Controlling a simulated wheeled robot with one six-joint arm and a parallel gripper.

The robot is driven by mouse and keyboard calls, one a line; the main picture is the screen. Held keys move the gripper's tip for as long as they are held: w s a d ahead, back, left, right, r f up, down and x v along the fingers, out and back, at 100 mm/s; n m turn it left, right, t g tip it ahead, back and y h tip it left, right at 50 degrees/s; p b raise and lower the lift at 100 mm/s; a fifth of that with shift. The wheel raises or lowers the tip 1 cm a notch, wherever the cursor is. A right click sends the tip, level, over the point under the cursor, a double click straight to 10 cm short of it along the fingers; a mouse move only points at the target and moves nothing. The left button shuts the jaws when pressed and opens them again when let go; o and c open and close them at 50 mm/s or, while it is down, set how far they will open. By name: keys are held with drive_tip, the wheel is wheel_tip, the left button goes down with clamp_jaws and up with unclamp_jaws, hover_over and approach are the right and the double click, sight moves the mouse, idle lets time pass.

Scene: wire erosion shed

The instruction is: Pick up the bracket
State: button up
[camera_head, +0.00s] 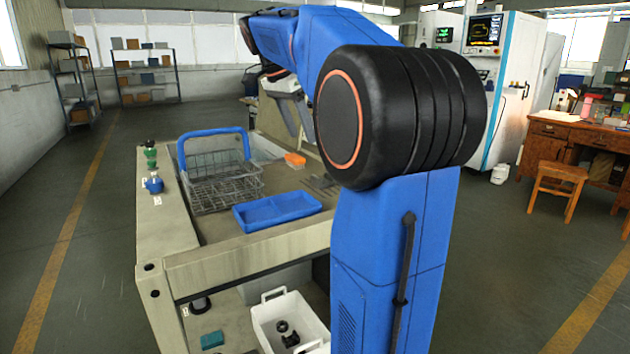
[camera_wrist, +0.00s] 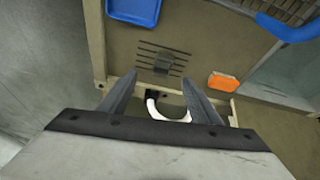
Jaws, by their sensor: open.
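A small dark grey piece, which looks like the bracket (camera_wrist: 163,63), lies on the slotted patch of the bench top in the wrist view. My gripper (camera_wrist: 161,77) is open and empty, with its two grey fingers spread wide. In that view the dark piece shows just past the fingertips, between their lines. I cannot tell the height of the fingers above it. In the head view my gripper (camera_head: 299,130) hangs over the far right part of the bench, partly hidden by my arm. The bracket cannot be made out clearly there.
The bench (camera_head: 220,262) holds a blue tray (camera_head: 277,209), a wire basket (camera_head: 222,186) with a blue handle, and an orange box (camera_head: 295,159). A white crate (camera_head: 290,318) sits below. A white curved piece (camera_wrist: 168,108) shows between the fingers.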

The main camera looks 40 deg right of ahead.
drive_tip(key=w+d+r+m, duration=0.1)
drive_tip(key=w+d, duration=0.1)
approach(323, 182)
drive_tip(key=shift+w+d+f, duration=0.15)
drive_tip(key=shift+d+f, duration=0.15)
drive_tip(key=shift+d, duration=0.2)
drive_tip(key=shift+g, duration=0.3)
drive_tip(key=shift+a+x, duration=0.15)
drive_tip(key=shift+x, duration=1.45)
drive_tip(key=shift+a+x, duration=0.15)
drive_tip(key=shift+x, duration=1.45)
drive_tip(key=shift+w+f, duration=0.1)
drive_tip(key=shift+f, duration=0.05)
